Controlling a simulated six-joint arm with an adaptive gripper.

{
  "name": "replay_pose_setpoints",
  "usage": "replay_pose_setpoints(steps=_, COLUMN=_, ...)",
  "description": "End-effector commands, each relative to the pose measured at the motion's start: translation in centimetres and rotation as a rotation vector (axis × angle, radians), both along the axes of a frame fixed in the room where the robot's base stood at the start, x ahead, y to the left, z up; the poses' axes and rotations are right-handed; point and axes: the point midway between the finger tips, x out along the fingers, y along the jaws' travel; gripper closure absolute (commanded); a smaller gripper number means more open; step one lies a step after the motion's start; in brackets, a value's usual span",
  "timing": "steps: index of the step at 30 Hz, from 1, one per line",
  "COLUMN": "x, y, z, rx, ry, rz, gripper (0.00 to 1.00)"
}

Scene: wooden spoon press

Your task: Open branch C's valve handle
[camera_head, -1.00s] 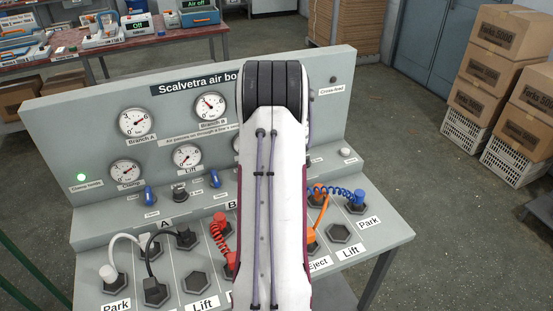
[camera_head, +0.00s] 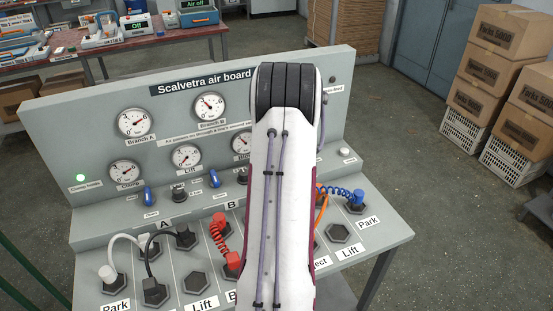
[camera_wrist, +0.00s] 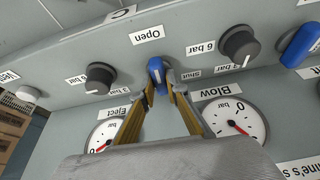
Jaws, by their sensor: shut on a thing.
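Branch C's valve handle (camera_wrist: 156,66) is a small blue lever on the grey panel in the wrist view, which shows the panel upside down. The "Open" label (camera_wrist: 147,35) is just above it and the "Shut" label (camera_wrist: 194,71) is to its right. The "C" label (camera_wrist: 120,13) is further up. My gripper (camera_wrist: 161,84) has its yellow-brown fingers closed on the handle, one on each side. The handle's lower part is partly hidden between the fingers. In the head view my own arm hides this handle and my gripper.
Black knobs stand left (camera_wrist: 99,78) and right (camera_wrist: 240,47) of the handle. Another blue handle (camera_wrist: 300,46) is at the far right. Gauges (camera_wrist: 236,121) are below. In the head view, coiled red (camera_head: 221,236) and blue (camera_head: 343,191) hoses lie on the sloped board.

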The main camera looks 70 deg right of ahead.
Motion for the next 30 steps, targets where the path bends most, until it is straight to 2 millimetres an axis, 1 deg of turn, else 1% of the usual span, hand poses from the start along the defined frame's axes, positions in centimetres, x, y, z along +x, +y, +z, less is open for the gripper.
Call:
replay_pose_setpoints(steps=9, x=-0.04, y=0.01, z=-0.02, rx=0.001, ry=0.001, rz=0.054, gripper=1.00)
replay_pose_setpoints(steps=22, x=-0.05, y=0.02, z=-0.04, rx=0.001, ry=0.002, rz=0.061, gripper=1.00)
replay_pose_setpoints(steps=23, x=-0.05, y=0.02, z=-0.04, rx=0.001, ry=0.002, rz=0.061, gripper=0.84)
replay_pose_setpoints(steps=24, x=-0.05, y=0.02, z=-0.04, rx=0.001, ry=0.002, rz=0.061, gripper=0.73)
replay_pose_setpoints(steps=25, x=-0.05, y=0.02, z=-0.04, rx=0.001, ry=0.002, rz=0.061, gripper=0.69)
replay_pose_setpoints(steps=30, x=-0.04, y=0.00, z=-0.03, rx=0.001, ry=0.001, rz=0.060, gripper=0.69)
